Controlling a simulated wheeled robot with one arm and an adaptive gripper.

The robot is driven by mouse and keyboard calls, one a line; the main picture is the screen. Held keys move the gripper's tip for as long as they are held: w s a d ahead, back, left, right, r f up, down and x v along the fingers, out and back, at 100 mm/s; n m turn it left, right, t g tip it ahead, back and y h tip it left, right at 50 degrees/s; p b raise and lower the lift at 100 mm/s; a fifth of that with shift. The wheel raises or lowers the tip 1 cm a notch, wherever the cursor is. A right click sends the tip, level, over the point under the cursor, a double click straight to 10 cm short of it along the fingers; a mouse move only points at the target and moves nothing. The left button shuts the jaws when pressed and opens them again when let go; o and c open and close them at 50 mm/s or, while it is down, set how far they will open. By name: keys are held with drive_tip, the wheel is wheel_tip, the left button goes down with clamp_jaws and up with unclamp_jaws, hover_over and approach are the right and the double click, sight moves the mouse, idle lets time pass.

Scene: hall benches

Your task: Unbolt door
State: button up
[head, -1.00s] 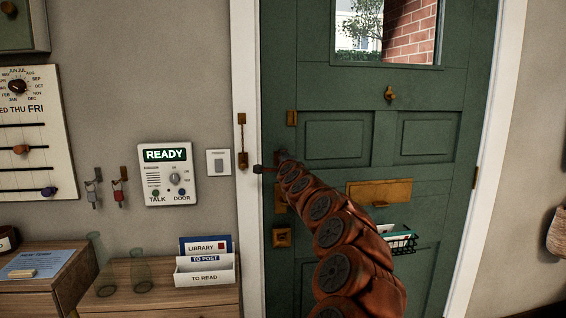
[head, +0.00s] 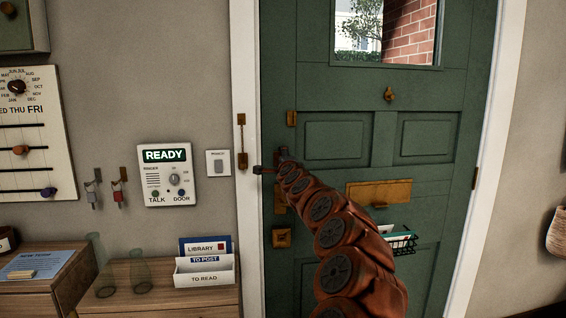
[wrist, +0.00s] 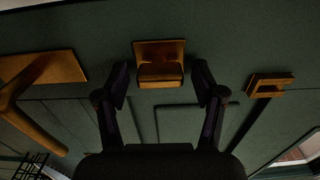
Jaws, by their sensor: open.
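The green door (head: 345,85) is shut in its white frame. In the wrist view a brass fitting (wrist: 160,68), a plate with a protruding block, is on the door straight ahead; I take it for the bolt. My gripper (wrist: 160,80) is open, with one dark finger on each side of this block and a visible gap on both sides. I cannot tell how deep the fingers reach around it. In the head view my gripper (head: 270,166) is at the door's left edge, and my arm hides most of the fitting there.
A brass lever handle (wrist: 40,70) is left of the fingers in the wrist view, and a brass bracket (wrist: 268,84) is to the right. A brass letter plate (head: 380,192) and wire basket (head: 403,242) are on the door. An intercom (head: 167,175) reads READY.

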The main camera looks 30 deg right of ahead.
drive_tip(key=v, duration=1.1)
drive_tip(key=shift+s+a, duration=0.15)
drive_tip(key=shift+s, duration=0.25)
idle(0.5)
